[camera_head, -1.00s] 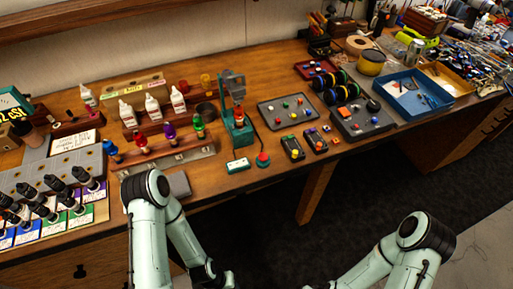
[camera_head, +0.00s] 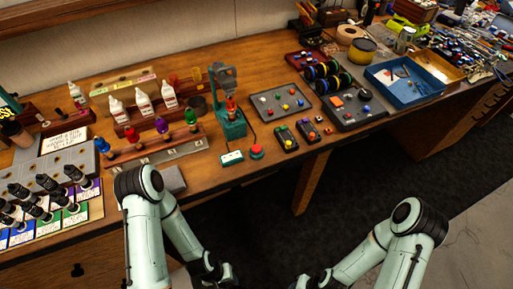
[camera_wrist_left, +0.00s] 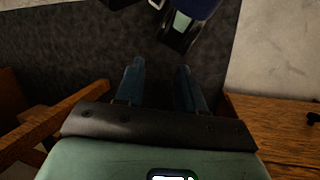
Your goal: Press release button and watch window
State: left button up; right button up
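A red round button (camera_head: 256,152) on a green base stands near the front edge of the workbench. A small white-and-green box (camera_head: 231,159) lies just left of it. Behind them stands a green machine (camera_head: 230,115) with a grey head and an orange-red part; I cannot make out a window on it. My left gripper (camera_head: 222,274) is low in front of the bench, below and apart from the button. In the left wrist view its two fingers (camera_wrist_left: 160,90) are spread with nothing between them. My right gripper (camera_head: 302,283) is at the bottom edge, too small and dark to read.
The wooden workbench (camera_head: 225,178) is crowded. A rack of coloured bottles (camera_head: 150,143) stands left of the machine. A grey tray (camera_head: 281,103) and small controllers (camera_head: 286,138) lie to the right. A blue tray (camera_head: 403,84) is farther right. Dark floor is open before the bench.

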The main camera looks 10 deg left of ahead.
pick_arm(q)
grip_shut()
dwell(0.4)
jog(key=shift+w, duration=0.1)
dwell(1.4)
